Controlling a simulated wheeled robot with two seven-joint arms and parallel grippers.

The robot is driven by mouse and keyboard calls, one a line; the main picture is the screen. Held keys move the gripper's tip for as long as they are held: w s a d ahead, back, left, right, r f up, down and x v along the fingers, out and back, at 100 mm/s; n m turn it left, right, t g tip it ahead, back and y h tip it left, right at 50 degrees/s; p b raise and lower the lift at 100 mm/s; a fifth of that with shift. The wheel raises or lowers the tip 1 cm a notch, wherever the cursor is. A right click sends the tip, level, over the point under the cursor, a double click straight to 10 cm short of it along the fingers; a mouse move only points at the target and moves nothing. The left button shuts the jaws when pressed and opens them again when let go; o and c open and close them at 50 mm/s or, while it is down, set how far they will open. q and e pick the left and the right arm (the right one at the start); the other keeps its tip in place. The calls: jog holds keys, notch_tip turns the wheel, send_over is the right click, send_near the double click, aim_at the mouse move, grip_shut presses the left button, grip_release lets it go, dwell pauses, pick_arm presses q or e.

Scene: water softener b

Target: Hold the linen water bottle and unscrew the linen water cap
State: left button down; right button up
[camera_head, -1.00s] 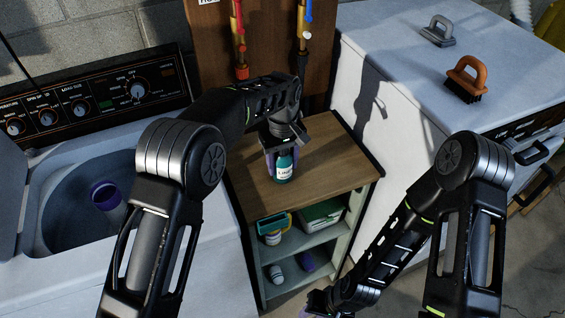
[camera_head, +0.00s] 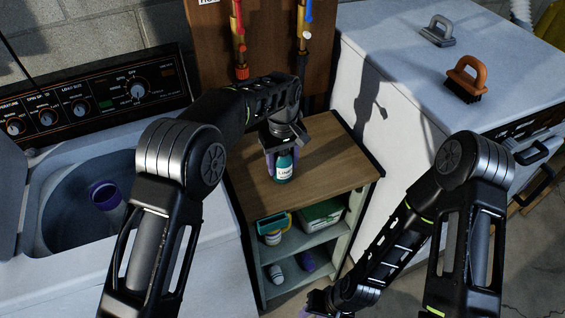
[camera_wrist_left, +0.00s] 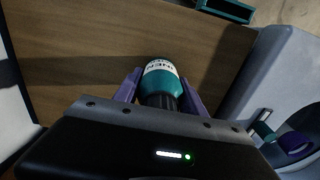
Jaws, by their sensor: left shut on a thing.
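The linen water bottle (camera_head: 284,169) is teal with a white label. It stands upright on the wooden top of a small shelf unit. My left gripper (camera_head: 282,158) comes down from above and is shut on the upper part of the bottle. In the left wrist view the bottle (camera_wrist_left: 159,74) sits between the two purple fingers of the left gripper (camera_wrist_left: 160,92). A dark ribbed cap (camera_wrist_left: 160,101) shows at the bottle's near end, partly hidden by the gripper body. My right gripper (camera_head: 318,306) is low at the bottom edge, mostly cut off, and its fingers cannot be made out.
The wooden top (camera_head: 340,165) is otherwise clear. Its lower shelves hold several small containers. An open washer (camera_head: 180,240) with a purple cup (camera_head: 106,195) inside stands at left. A white machine (camera_head: 400,90) with an orange brush (camera_head: 467,76) and a grey brush (camera_head: 437,31) stands at right.

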pick_arm(q)
jog(key=shift+f, duration=0.1)
dwell(0.3)
jog(key=c, duration=0.6)
grip_release()
notch_tip(320, 180, up, 8)
jog(key=shift+f, duration=0.2)
